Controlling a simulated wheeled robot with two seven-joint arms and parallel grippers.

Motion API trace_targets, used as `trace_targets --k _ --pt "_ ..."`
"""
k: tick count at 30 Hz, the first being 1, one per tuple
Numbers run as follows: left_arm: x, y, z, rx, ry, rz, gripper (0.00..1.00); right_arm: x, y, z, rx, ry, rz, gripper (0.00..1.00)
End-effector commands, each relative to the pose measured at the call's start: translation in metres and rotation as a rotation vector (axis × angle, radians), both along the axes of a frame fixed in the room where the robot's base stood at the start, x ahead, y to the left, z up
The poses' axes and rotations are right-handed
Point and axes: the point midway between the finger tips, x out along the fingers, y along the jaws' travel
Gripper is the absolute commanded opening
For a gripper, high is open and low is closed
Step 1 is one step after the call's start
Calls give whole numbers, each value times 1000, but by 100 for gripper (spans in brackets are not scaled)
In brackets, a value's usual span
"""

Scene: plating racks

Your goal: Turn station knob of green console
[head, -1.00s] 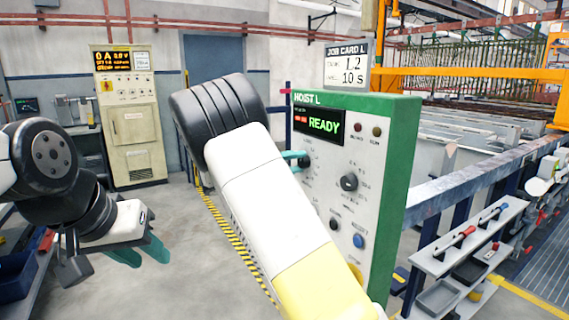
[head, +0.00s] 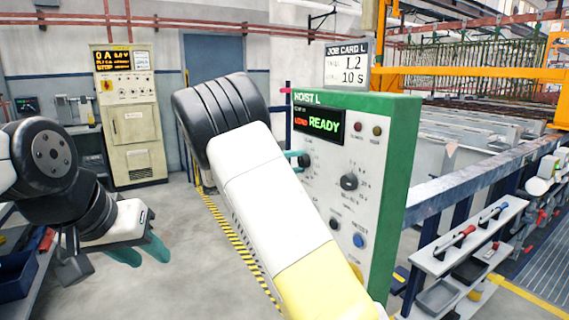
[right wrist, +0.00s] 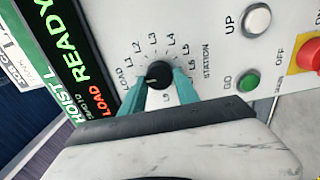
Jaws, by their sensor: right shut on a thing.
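The green console (head: 399,180) has a white front panel and a green frame. My right gripper (right wrist: 160,84) is shut on the knob, a teal finger on each side. My left gripper (head: 138,253) hangs open and empty, away from the console at the left.
The panel also carries another black knob (head: 349,181), a blue button (head: 358,241), an UP button (right wrist: 257,18), a green GO button (right wrist: 249,81) and a red stop button (right wrist: 309,56). A job card (head: 346,65) stands on top. The floor left of the console is clear.

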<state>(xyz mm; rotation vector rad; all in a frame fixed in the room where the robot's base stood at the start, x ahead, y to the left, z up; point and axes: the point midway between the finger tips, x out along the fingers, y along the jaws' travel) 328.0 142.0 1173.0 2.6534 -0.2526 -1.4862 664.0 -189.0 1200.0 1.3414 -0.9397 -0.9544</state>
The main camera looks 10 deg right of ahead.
Motion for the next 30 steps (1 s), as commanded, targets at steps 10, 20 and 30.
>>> trace_targets --k 10,20,30 --pt "0 0 0 0 0 0 36 0 0 0 0 0 1 57" --pt "0 0 0 0 0 0 36 -8 25 -1 0 0 4 57" --pt "0 0 0 0 0 0 36 -25 70 0 0 0 1 57"
